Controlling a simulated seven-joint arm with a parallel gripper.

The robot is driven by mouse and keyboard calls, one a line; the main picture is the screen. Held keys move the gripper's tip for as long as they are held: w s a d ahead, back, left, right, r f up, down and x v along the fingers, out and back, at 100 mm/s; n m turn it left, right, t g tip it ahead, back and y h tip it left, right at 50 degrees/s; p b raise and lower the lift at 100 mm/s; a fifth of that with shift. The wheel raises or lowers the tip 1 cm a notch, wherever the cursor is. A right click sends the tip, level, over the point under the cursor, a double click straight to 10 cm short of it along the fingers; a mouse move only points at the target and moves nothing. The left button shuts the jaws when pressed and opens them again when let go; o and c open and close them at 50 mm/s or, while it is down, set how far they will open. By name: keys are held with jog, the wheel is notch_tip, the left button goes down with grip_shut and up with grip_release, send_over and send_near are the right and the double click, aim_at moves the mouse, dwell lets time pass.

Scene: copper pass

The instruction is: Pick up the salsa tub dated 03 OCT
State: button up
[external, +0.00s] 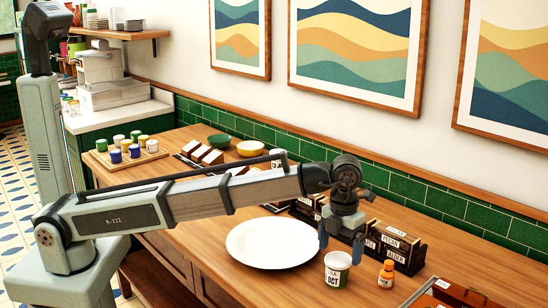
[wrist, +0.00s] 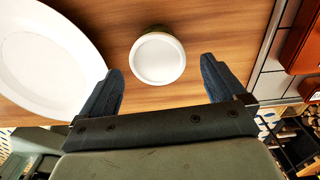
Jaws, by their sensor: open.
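A small white tub (external: 337,272) with a pale lid and a green band stands upright on the wooden counter, right of the large white plate. Its label reads OCT; the day number above it is too small to read surely. My gripper (external: 340,246) is open and empty, pointing down above the tub. In the wrist view the tub's round white lid (wrist: 158,58) shows between the two blue fingers of my gripper (wrist: 161,66), clear of both; its label is hidden there.
The white plate (external: 272,243) lies left of the tub. An orange-capped bottle (external: 386,274) stands close on its right. Dark labelled boxes (external: 396,247) stand behind, and a brown case (external: 450,294) lies at the front right.

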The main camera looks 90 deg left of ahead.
aim_at(338, 259)
jog(key=shift+s+a+f, duration=0.1)
jog(key=shift+f, duration=3.1)
jog(key=shift+c, duration=0.2)
jog(key=c, duration=1.1)
